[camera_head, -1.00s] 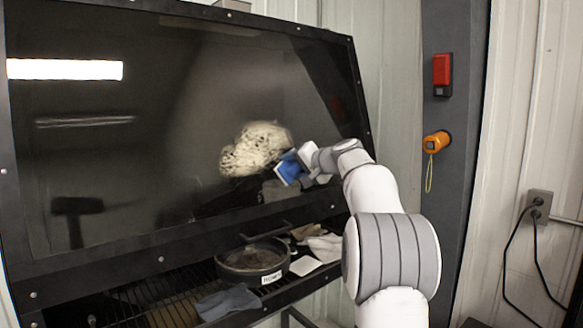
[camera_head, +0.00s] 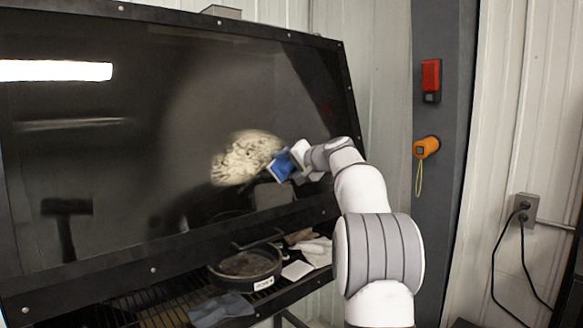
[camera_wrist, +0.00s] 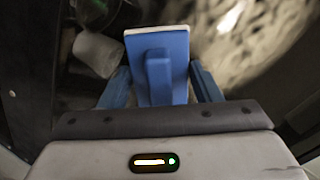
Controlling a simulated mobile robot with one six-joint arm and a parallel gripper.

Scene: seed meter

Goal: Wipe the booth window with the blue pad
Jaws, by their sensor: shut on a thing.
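The booth window (camera_head: 150,120) is a large dark tilted pane in a black frame. A pale speckled smudge (camera_head: 240,160) shows on its lower right part; the wrist view shows this smudge (camera_wrist: 240,45) at the upper right. My gripper (camera_head: 301,160) is shut on the blue pad (camera_head: 281,166) by its raised grip. The pad is held close to the glass, just right of the smudge. In the wrist view the pad (camera_wrist: 175,85) stands between the two blue fingers, with a white layer at its far edge. I cannot tell whether the pad touches the glass.
Below the window, an open slot with a wire grate (camera_head: 150,307) holds a round labelled pan (camera_head: 245,266), a grey cloth (camera_head: 221,308) and white cloths (camera_head: 317,250). A grey post (camera_head: 440,200) at right carries a red box (camera_head: 431,80) and an orange device (camera_head: 426,147).

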